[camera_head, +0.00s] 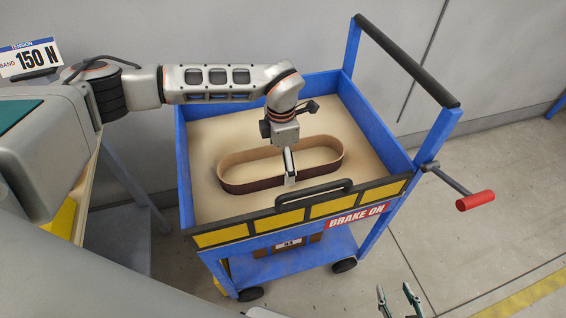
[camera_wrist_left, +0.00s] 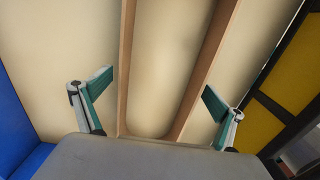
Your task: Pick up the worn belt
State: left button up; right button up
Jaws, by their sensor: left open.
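The worn belt (camera_head: 250,185) is a brown oval loop standing on edge on the tan floor of a blue-walled cart tray (camera_head: 186,165). My left gripper (camera_head: 290,168) points down over the near side of the loop, around its middle. In the left wrist view its two fingers (camera_wrist_left: 158,93) are spread and empty. The belt's two long strands (camera_wrist_left: 208,68) show between the fingertips there, with its rounded end partly hidden by the gripper body. How high the fingertips are above the belt is unclear. My right gripper (camera_head: 396,293) shows at the bottom edge, fingers apart and empty, away from the cart.
The cart has a black push bar (camera_head: 410,62), a black front handle (camera_head: 305,193), yellow front panels, a "BRAKE ON" label (camera_head: 358,217) and a red-handled crank (camera_head: 475,200). A "150 N" tension sign (camera_head: 32,58) is at upper left. Tray floor around the belt is clear.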

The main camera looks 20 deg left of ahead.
pick_arm(q)
jog(key=c, duration=1.3)
jog(key=shift+o, duration=0.2)
jog(key=shift+r, duration=0.1)
